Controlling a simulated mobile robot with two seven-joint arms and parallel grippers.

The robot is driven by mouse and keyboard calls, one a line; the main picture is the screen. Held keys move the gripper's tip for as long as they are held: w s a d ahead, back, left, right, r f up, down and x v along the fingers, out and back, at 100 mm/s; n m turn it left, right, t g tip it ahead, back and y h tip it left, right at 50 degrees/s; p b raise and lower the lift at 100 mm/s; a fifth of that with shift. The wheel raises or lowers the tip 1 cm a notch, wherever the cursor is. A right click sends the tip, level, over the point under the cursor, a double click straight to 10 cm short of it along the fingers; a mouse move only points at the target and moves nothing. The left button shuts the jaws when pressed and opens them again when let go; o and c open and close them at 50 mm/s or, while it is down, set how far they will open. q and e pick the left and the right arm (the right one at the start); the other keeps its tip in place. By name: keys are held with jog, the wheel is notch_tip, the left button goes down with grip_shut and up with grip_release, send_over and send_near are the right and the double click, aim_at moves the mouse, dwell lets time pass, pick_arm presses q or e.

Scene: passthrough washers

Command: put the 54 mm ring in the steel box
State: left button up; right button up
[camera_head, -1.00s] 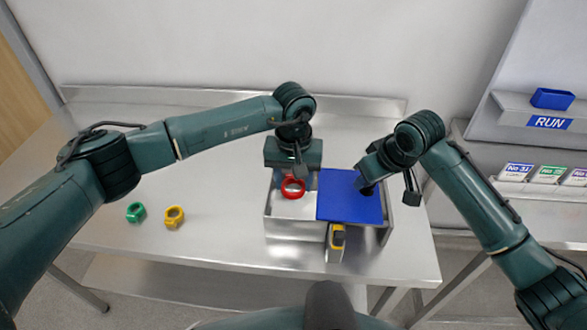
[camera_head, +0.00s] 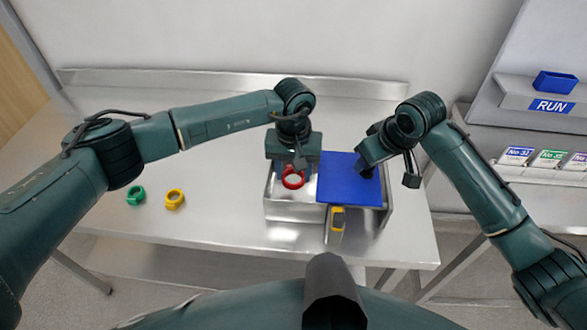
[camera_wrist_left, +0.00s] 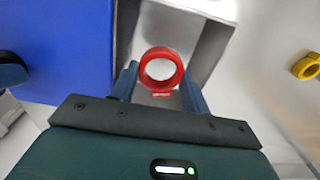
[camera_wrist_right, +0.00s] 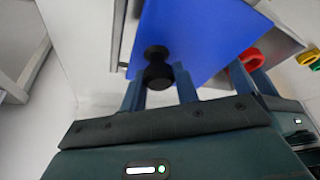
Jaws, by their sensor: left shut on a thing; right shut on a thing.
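The red ring (camera_head: 292,187) is held between the fingers of my left gripper (camera_head: 292,176); it shows large in the left wrist view (camera_wrist_left: 160,88). Its size label is not readable. The steel box (camera_head: 290,211) is open on its left part, and the ring is over or within that opening, which I cannot tell exactly. A blue lid (camera_head: 345,190) covers the right part of the box. My right gripper (camera_head: 368,165) is shut on the lid's black knob (camera_wrist_right: 157,70).
A green ring (camera_head: 136,196) and a yellow ring (camera_head: 174,199) lie on the steel table (camera_head: 200,222) to the left. A yellow and grey device (camera_head: 337,218) is at the box's front. A blue tray (camera_head: 555,82) and labelled blocks (camera_head: 548,158) are at the right.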

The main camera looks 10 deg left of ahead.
jog(key=shift+d+r, duration=0.1)
pick_arm(q)
jog(key=o, duration=1)
jog(key=shift+o, duration=0.6)
jog(key=o, duration=0.3)
jog(key=shift+d, duration=0.1)
jog(key=shift+r, duration=0.6)
jog(key=shift+c, duration=0.2)
jog(key=shift+o, duration=0.6)
notch_tip(320, 180, up, 3)
jog(key=shift+f, duration=0.1)
pick_arm(e)
jog(key=shift+a, duration=0.2)
jog(key=shift+d, duration=0.25)
pick_arm(q)
notch_tip(320, 180, up, 7)
